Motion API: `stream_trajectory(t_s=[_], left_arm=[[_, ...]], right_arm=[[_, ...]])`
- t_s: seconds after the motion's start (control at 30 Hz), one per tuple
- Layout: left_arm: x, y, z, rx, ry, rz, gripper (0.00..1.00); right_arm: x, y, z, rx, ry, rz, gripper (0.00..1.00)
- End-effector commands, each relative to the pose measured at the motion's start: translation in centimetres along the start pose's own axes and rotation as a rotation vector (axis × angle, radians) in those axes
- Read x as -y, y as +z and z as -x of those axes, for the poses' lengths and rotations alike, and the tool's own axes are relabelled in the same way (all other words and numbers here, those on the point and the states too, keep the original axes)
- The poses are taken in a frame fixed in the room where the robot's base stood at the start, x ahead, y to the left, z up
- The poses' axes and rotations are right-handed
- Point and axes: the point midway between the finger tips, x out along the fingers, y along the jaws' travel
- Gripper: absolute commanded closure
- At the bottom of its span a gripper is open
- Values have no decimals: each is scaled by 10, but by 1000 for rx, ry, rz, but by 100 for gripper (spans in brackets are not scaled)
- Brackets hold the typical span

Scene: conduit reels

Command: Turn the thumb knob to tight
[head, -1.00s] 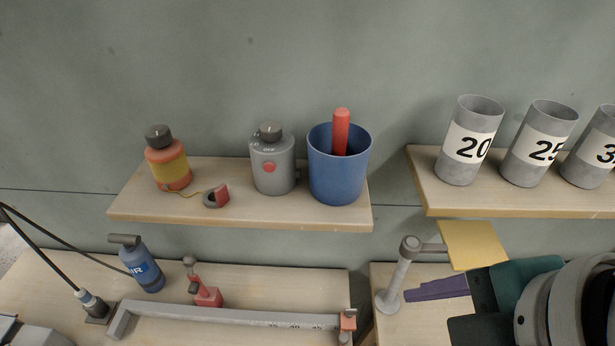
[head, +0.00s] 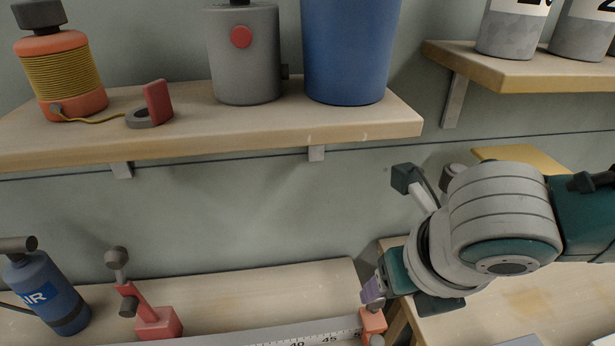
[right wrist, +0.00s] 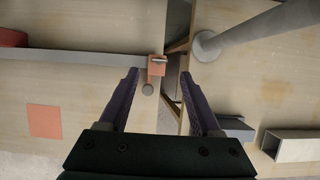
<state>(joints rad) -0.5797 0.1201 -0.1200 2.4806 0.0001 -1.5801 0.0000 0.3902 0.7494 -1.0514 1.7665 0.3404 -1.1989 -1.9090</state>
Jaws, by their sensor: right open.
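The block (head: 373,322) sits at the right end of the grey ruled bar (head: 300,336) in the head view, with the knob (head: 376,340) at the bottom edge. My right gripper (head: 374,292) is just above the block, pointing down. In the right wrist view its purple fingers (right wrist: 160,74) are apart, with block and knob between them in the picture; no contact shows. The knob's setting cannot be read. My left gripper is out of view.
A red clamp (head: 155,322) and a blue AIR bottle (head: 46,292) stand on the left bench. A shelf (head: 300,128) overhangs behind. A grey post (right wrist: 207,45) and a rectangular tube (right wrist: 292,146) are to the right, across a gap between the benches.

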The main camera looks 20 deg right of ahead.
Motion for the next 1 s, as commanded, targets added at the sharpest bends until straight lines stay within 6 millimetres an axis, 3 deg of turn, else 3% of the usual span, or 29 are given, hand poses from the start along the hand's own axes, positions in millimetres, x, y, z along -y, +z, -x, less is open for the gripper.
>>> stream_trajectory(t_s=[0.1,0.3,0.7,1.0], left_arm=[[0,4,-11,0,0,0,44],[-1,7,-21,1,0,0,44],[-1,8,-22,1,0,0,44],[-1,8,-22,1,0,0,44]], right_arm=[[0,-2,-28,-1,0,-3,35],[0,-1,-55,0,0,-3,35],[-1,0,-63,1,1,-2,35],[0,0,-63,1,1,-2,68]])
